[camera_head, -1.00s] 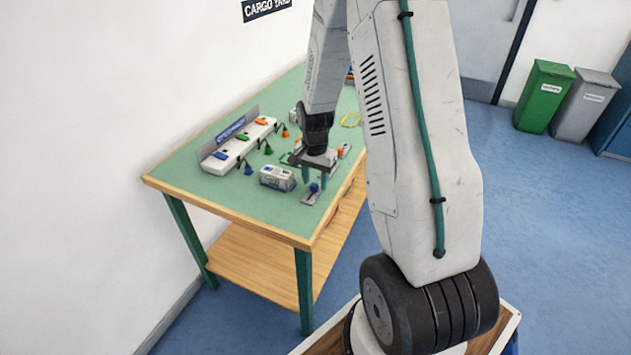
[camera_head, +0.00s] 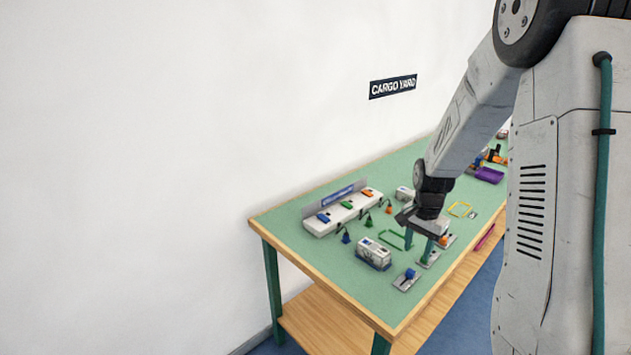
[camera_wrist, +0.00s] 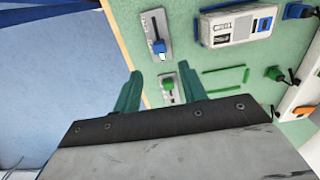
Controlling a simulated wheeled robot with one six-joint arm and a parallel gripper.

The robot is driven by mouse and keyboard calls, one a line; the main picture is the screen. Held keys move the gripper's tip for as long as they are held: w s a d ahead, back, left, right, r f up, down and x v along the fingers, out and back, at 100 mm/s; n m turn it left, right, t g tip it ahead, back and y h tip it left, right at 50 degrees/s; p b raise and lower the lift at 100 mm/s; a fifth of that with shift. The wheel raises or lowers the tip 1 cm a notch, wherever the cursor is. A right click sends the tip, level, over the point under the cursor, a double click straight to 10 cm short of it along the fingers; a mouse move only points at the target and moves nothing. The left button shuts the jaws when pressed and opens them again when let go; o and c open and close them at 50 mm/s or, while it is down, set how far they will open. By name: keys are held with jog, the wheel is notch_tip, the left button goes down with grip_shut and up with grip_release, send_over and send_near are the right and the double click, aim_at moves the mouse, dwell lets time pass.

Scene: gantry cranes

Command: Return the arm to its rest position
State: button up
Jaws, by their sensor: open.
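My gripper (camera_head: 418,243) hangs from my arm over the near part of the green table (camera_head: 305,247), its two green fingers pointing down. In the wrist view my gripper (camera_wrist: 158,84) is open, with nothing held between the fingers. A lever plate with a green knob (camera_wrist: 168,85) shows between the fingertips, beyond them; I cannot tell the exact height above it. A lever plate with a blue knob (camera_head: 408,277) lies on the table to the left of the gripper, and it also shows in the wrist view (camera_wrist: 156,38).
A white and grey block (camera_head: 374,254) stands left of the gripper. Behind it is a white panel with coloured switches (camera_head: 342,211) and several small hooked pieces. A purple tray (camera_head: 488,175) lies farther back.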

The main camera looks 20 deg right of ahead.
jog(key=shift+s+a+n, duration=0.1)
jog(key=shift+s+n, duration=0.15)
jog(key=shift+n, duration=0.15)
jog(key=s+a+r+n, duration=0.6)
jog(key=s+a+r, duration=0.3)
jog(key=s+r, duration=0.2)
jog(key=s+a+r+n+t, duration=0.1)
jog(key=s+a+r+n, duration=0.5)
jog(key=s+a+r, duration=0.4)
jog(key=s+r, duration=0.1)
jog(key=s, duration=0.3)
jog(key=shift+a, duration=0.2)
jog(key=shift+d, duration=0.1)
